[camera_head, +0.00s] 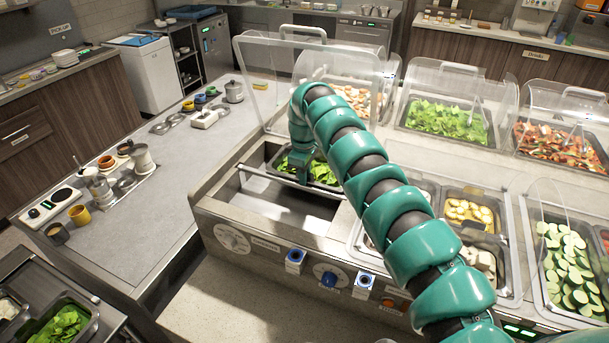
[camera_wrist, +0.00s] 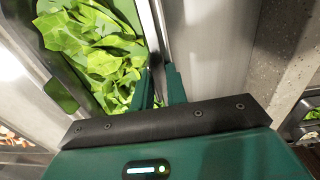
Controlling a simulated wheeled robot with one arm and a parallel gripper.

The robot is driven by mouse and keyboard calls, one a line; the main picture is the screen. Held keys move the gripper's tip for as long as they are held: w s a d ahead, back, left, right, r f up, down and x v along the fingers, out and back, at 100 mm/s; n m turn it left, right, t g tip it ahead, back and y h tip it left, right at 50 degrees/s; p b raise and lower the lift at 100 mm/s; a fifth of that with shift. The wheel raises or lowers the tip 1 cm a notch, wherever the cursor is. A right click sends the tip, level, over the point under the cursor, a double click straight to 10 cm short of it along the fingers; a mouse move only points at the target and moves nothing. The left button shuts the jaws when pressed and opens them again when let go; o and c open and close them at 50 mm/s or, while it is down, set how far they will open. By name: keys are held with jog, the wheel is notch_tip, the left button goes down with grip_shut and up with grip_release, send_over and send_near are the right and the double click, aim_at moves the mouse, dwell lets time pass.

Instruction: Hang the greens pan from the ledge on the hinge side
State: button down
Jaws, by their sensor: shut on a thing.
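The greens pan (camera_head: 263,158), a metal pan of leafy greens, is at the back of an open counter well, partly hidden by my arm. My gripper (camera_head: 302,178) reaches down over it. In the wrist view my gripper (camera_wrist: 158,82) has its two fingers closed about the metal rim of the greens pan (camera_wrist: 149,28), with leaves on the left. The clear lid (camera_head: 262,75) stands raised behind the well. I cannot tell whether the pan rests on a ledge; its underside is hidden.
The front of the well (camera_head: 285,212) is empty. Knobs and blue-topped fittings (camera_head: 295,256) line the counter front. Other covered food pans stand to the right, including one of cut zucchini (camera_head: 568,268). The grey side counter (camera_head: 165,215) has clear room.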

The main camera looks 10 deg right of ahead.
jog(key=shift+s+f, duration=0.25)
jog(key=shift+f, duration=0.15)
jog(key=c, duration=1.3)
grip_release()
jog(key=shift+s+f, duration=0.1)
jog(key=shift+f, duration=0.05)
jog(key=shift+s+a+f+g, duration=0.1)
jog(key=shift+g, duration=0.2)
jog(key=shift+r+b, duration=0.3)
jog(key=shift+r, duration=0.05)
notch_tip(320, 180, up, 18)
jog(key=shift+p, duration=1.05)
